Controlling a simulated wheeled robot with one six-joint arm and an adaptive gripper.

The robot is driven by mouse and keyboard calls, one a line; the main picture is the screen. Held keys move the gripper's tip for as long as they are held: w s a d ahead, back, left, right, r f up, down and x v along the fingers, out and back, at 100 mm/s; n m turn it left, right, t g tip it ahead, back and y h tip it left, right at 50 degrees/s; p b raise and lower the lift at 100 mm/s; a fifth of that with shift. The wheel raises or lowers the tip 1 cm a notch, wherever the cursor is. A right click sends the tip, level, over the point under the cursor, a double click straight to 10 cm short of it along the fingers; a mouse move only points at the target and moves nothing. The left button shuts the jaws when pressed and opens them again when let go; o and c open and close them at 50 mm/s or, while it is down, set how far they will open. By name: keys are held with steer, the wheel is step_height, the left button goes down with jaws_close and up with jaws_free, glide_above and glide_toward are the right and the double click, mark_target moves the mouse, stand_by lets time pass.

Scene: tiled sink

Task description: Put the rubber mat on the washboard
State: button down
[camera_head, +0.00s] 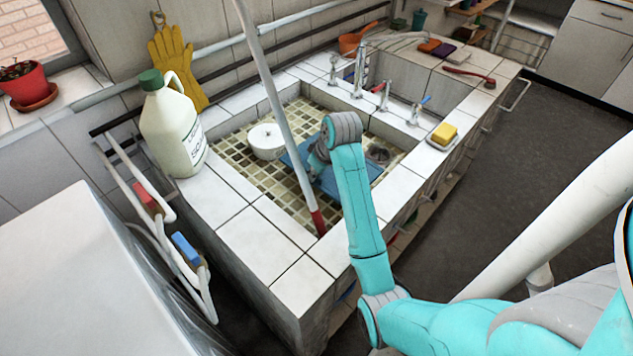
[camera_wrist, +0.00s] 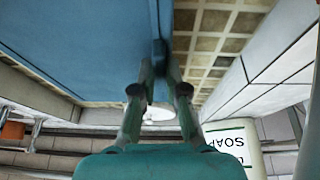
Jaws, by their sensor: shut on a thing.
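The rubber mat appears as a flat blue sheet (camera_head: 358,178) over the tiled basin, partly hidden by my arm. In the wrist view the blue sheet (camera_wrist: 90,45) fills the upper left. My gripper (camera_wrist: 163,50) is shut on its right edge there. In the head view my wrist covers most of the gripper. I cannot make out a washboard in either view. Whether the mat touches the basin floor is unclear.
A white round object (camera_head: 266,141) sits in the basin (camera_head: 235,155), left of the mat. A slanted pole with a red end (camera_head: 318,220) crosses in front. A soap jug (camera_head: 172,125) stands on the left ledge. Taps (camera_head: 359,75) and a yellow sponge (camera_head: 444,133) are beyond.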

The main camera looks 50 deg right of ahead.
mark_target(316, 181)
steer(key=shift+f, duration=2.25)
steer(key=shift+f, duration=0.25)
steer(key=c, duration=1.2)
jaws_free()
